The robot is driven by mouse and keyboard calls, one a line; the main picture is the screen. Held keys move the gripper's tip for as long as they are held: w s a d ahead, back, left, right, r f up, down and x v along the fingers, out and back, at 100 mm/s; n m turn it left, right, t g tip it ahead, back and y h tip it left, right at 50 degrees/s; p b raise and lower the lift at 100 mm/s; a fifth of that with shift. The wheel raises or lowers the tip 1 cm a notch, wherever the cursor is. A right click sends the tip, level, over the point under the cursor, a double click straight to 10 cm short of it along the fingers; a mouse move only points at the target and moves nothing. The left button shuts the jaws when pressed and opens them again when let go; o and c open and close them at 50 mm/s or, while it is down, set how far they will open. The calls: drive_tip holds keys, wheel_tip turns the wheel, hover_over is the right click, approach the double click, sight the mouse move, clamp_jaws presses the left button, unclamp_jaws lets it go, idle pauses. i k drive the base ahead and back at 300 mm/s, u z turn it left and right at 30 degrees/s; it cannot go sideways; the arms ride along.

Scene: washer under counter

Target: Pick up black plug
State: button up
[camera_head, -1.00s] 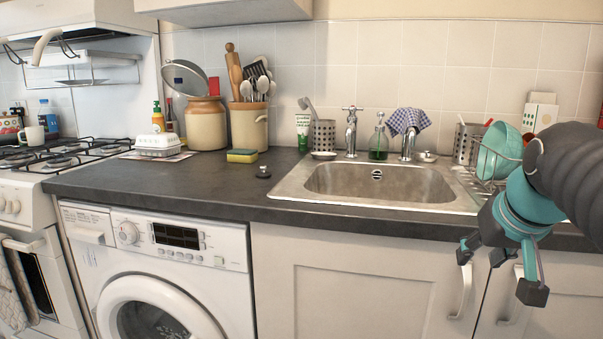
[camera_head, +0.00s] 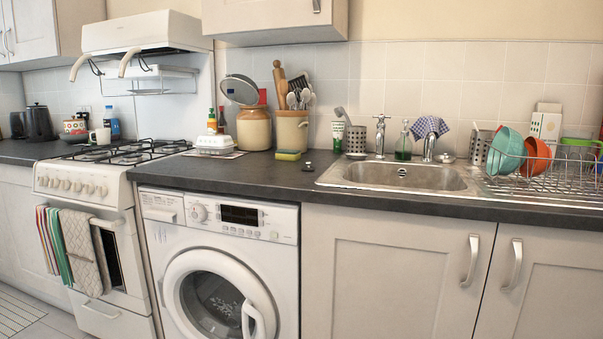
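The black plug (camera_head: 307,167) is a small dark round piece with a lighter top. It sits on the dark counter (camera_head: 262,176), just left of the metal sink (camera_head: 375,174) and right of the sponge. It stands clear of both. My gripper is not in view, and nothing of my arm shows in front of the counter.
A yellow-green sponge (camera_head: 288,155) lies left of the plug. A utensil crock (camera_head: 291,131) stands behind it against the tiles. A dish rack (camera_head: 545,178) with bowls is at the right. The washer (camera_head: 222,262) is under the counter. The counter front near the plug is clear.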

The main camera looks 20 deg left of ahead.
sight(308, 168)
drive_tip(key=u, duration=0.7)
drive_tip(key=i, duration=1.45)
drive_tip(key=z, duration=0.9)
drive_tip(key=k, duration=1.05)
drive_tip(key=u, duration=0.8)
